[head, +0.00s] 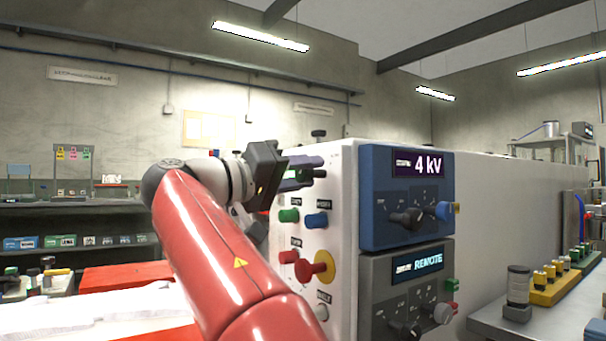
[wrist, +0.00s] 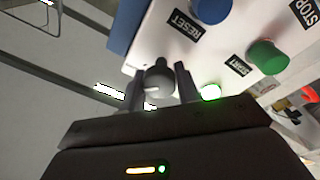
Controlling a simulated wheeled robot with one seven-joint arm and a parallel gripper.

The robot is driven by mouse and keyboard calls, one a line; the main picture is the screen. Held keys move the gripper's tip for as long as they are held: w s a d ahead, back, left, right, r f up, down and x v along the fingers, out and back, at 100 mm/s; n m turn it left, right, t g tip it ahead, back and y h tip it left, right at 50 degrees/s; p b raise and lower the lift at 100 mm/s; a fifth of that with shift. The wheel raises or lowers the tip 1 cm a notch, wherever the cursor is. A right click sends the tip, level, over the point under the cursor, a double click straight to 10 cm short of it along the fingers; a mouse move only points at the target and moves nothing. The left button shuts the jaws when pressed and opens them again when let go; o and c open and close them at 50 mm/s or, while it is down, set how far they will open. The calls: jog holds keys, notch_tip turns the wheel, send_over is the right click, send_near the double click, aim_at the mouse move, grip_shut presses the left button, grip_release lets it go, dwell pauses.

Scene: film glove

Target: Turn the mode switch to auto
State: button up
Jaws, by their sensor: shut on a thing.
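A dark grey rotary knob (wrist: 158,80) with a white pointer mark shows in the wrist view on the white panel (wrist: 180,62). I take it for the mode switch, but no mode label or position lettering is readable. My gripper (wrist: 160,88) has one finger on each side of it and is shut on it. In the head view my gripper (head: 308,172) is at the upper part of the white panel front (head: 338,200), where fingers and wrist hide the knob.
Close by are a lit green lamp (wrist: 211,92), a blue RESET button (wrist: 211,8) and a green START button (wrist: 267,56). Lower in the head view is a red and yellow stop button (head: 322,266). Blue "4 kV" (head: 385,185) and grey "REMOTE" (head: 385,290) modules with knobs are to the right.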

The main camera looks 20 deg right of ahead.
jog(key=shift+f, duration=0.15)
jog(key=o, duration=1)
jog(key=v, duration=0.8)
jog(key=shift+w, duration=0.1)
